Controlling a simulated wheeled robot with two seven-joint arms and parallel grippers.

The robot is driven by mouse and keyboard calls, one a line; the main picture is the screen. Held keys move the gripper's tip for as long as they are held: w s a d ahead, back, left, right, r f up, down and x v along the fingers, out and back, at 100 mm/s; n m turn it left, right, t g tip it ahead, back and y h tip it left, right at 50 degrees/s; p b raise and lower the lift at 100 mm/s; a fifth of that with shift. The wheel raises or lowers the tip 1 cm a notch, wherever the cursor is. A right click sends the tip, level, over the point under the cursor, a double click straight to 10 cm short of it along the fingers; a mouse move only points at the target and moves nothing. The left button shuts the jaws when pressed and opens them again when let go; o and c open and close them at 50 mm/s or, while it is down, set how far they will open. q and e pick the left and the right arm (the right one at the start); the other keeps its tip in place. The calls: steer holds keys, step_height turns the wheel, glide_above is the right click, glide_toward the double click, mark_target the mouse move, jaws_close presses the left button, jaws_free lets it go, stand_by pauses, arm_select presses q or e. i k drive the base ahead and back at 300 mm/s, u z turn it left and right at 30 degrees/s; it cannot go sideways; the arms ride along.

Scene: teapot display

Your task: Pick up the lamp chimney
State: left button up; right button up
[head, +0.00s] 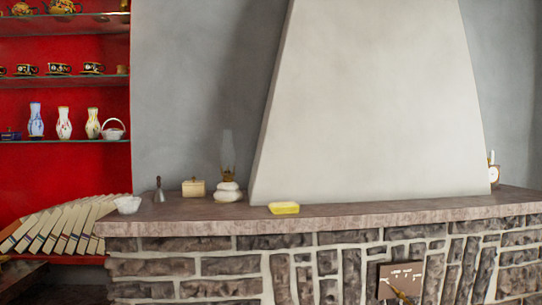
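The lamp chimney (228,150) is a clear glass tube, hard to make out against the grey wall. It stands upright on a small brass burner (228,174) above a white, rounded lamp base (228,191). The lamp stands on the stone mantel ledge (350,215), just left of the sloping chimney hood. Neither of my grippers is in the head view.
Left of the lamp on the ledge are a cream box (194,188), a small grey bell (159,191) and a white bowl (128,205). The pale hood (370,110) rises close by. Red shelves (62,110) hold vases and books.

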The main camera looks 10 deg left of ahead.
mark_target(227, 157)
steer(key=z, duration=0.7)
steer(key=i, duration=1.3)
steer(key=u, duration=2.7)
